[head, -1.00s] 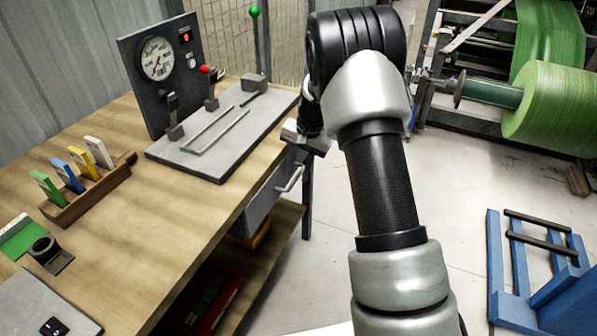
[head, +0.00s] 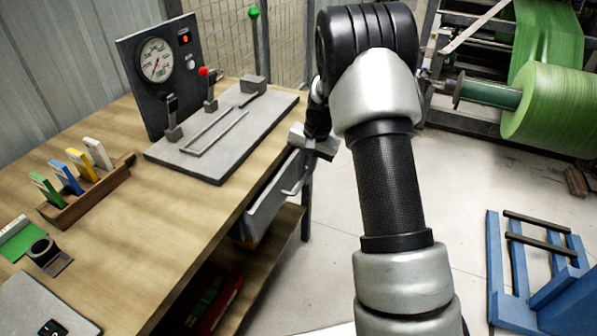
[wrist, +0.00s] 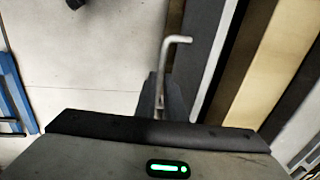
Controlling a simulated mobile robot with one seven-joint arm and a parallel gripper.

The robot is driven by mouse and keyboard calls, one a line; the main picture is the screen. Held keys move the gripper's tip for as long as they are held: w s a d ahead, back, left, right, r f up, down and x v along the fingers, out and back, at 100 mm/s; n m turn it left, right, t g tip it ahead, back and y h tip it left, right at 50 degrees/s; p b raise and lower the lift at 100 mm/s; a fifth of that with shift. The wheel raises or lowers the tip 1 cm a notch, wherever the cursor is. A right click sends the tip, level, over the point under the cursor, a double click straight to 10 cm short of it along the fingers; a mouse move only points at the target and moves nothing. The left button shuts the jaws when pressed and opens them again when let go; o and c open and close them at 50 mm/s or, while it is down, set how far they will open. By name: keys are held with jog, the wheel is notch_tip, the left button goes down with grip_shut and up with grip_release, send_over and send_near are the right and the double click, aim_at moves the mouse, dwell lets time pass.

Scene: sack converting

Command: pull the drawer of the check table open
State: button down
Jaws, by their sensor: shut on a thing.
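The check table (head: 150,225) has a wooden top and fills the left of the head view. Its grey drawer (head: 270,203) stands partly out from under the table's right edge. The bar handle (head: 293,188) is on the drawer's front; in the wrist view the bent metal handle (wrist: 176,41) runs down between my fingers. My gripper (wrist: 160,100) is shut on the handle. In the head view my gripper (head: 307,158) is at the drawer's far end, partly hidden by my arm.
On the table stand a gauge panel (head: 160,72) on a grey plate and a wooden rack (head: 88,192) of coloured tags. A lower shelf (head: 262,250) lies under the drawer. A blue frame (head: 510,265) stands at the right. The floor (head: 468,205) between is clear.

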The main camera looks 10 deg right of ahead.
jog(key=s+d, duration=0.7)
jog(key=d, duration=0.2)
jog(key=s+d+b, duration=0.1)
jog(key=s+d, duration=0.6)
jog(key=d, duration=0.3)
jog(key=c, duration=1.8)
grip_release()
jog(key=shift+c, duration=0.2)
notch_tip(320, 180, up, 17)
jog(key=s+d+p, duration=0.1)
jog(key=d+p, duration=0.1)
jog(key=p, duration=0.2)
jog(key=shift+s+d, duration=0.35)
jog(key=shift+s, duration=0.05)
jog(key=shift+r, duration=0.1)
